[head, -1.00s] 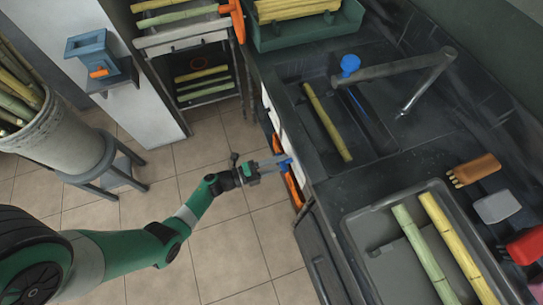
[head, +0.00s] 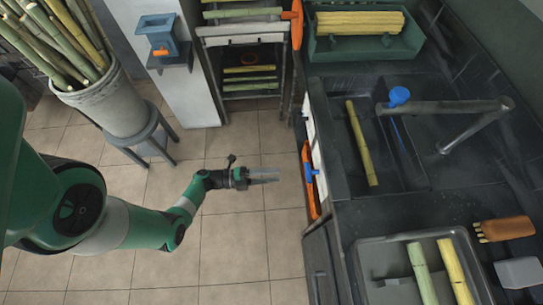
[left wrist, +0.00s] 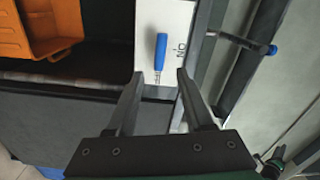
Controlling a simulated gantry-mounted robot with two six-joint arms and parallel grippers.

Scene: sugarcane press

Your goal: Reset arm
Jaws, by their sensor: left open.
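My left arm reaches in from the left in the head view. Its gripper (head: 276,176) is open and empty above the tiled floor, with a gap to the blue handle (head: 311,172) on the counter's front. In the left wrist view, the two fingers of my left gripper (left wrist: 160,75) are spread, and the blue handle (left wrist: 161,52) shows upright between and beyond their tips on a white panel (left wrist: 176,22) with black lettering. My right gripper is not in view.
An orange part (head: 308,190) stands by the handle on the counter front. The dark counter (head: 440,205) with its sink and a grey tray (head: 365,262) fills the right. A bucket of cane (head: 112,100) stands on a stool at left. Floor around the gripper is clear.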

